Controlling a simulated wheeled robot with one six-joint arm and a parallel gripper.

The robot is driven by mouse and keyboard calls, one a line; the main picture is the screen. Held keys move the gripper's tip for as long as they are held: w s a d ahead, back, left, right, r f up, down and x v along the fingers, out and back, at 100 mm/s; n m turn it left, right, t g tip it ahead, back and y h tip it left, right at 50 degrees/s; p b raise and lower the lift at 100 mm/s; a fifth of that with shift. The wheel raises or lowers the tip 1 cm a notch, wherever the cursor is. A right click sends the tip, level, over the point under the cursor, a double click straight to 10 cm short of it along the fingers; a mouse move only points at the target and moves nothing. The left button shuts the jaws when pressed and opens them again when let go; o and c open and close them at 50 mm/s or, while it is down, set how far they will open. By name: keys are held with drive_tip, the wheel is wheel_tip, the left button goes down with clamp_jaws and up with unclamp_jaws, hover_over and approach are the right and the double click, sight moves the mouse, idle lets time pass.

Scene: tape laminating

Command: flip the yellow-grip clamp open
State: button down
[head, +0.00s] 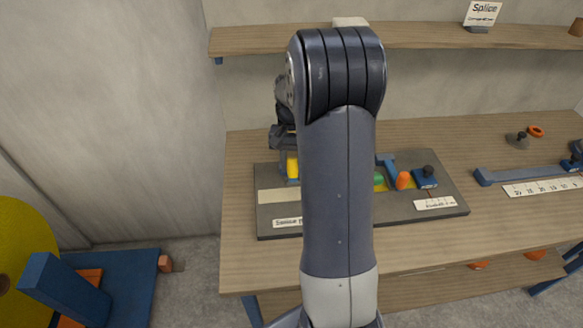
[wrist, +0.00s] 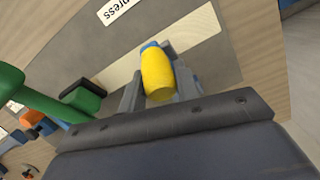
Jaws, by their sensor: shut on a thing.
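The yellow grip (wrist: 157,76) of the clamp is between my gripper's fingers (wrist: 158,90) in the wrist view, and they are shut on it. A bit of blue shows at the grip's far end. In the head view the yellow grip (head: 292,166) stands upright at the left part of the dark base plate (head: 440,190), below my gripper (head: 288,150). My arm hides the middle of the plate. The clamp's lower parts are hidden, so its exact angle is hard to tell.
A green handle (wrist: 75,103) is close to my gripper's left in the wrist view. An orange knob (head: 404,180) and a blue block (head: 426,178) sit on the plate's right. A blue bar (head: 530,174) lies farther right. A shelf (head: 430,37) hangs behind.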

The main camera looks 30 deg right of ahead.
drive_tip(key=shift+w+d+r+p, duration=0.25)
drive_tip(key=shift+w+r, duration=0.15)
drive_tip(key=shift+w, duration=0.15)
drive_tip(key=shift+w+d+r+p, duration=0.25)
drive_tip(key=shift+w+r, duration=0.1)
drive_tip(key=shift+w, duration=0.15)
drive_tip(key=shift+w+d+r+p, duration=0.2)
drive_tip(key=shift+w+p, duration=0.1)
drive_tip(key=shift+w, duration=0.3)
drive_tip(key=c, duration=1.1)
unclamp_jaws()
drive_tip(key=shift+f, duration=0.1)
wheel_tip(320, 180, up, 11)
drive_tip(key=w+b, duration=0.1)
drive_tip(key=shift+d+f, duration=0.15)
drive_tip(key=shift+d, duration=0.1)
